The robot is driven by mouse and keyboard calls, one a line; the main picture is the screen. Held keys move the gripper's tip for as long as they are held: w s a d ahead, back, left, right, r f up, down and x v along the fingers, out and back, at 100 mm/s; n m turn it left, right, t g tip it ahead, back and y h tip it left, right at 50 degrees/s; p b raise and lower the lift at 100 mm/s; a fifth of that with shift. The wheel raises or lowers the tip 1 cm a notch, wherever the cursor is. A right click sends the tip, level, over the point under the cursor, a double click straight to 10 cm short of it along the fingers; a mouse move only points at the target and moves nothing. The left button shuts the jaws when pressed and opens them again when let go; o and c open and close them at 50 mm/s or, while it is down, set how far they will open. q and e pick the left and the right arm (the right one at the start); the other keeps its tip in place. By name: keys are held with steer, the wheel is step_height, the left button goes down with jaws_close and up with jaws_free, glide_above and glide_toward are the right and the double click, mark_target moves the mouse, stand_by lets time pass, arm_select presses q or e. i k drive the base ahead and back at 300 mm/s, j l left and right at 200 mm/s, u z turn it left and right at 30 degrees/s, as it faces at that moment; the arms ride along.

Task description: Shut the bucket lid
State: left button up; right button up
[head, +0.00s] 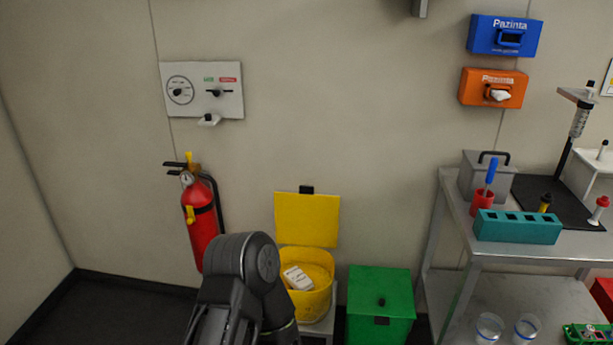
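The yellow bucket (318,302) stands in the lower middle of the head view, near the wall. Its yellow lid (306,222) is open and stands upright behind the opening, with a black tab at its top edge. A white box-like item (297,278) with print on it lies inside the bucket. A dark arm of mine covers the bucket's lower left side. Neither gripper shows in this view.
A red fire extinguisher (201,217) hangs on the wall to the left. A metal table (520,252) with lab items stands at the right. The wall above the lid is clear.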

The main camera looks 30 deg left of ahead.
mark_target(305, 217)
steer(key=i+j+z, duration=0.25)
steer(key=i+j, duration=0.15)
steer(key=j+z, duration=0.25)
steer(key=j, duration=0.55)
steer(key=j+z, duration=0.3)
steer(key=j, duration=0.45)
steer(key=j+z, duration=0.25)
steer(key=j, duration=0.55)
steer(key=k, duration=0.05)
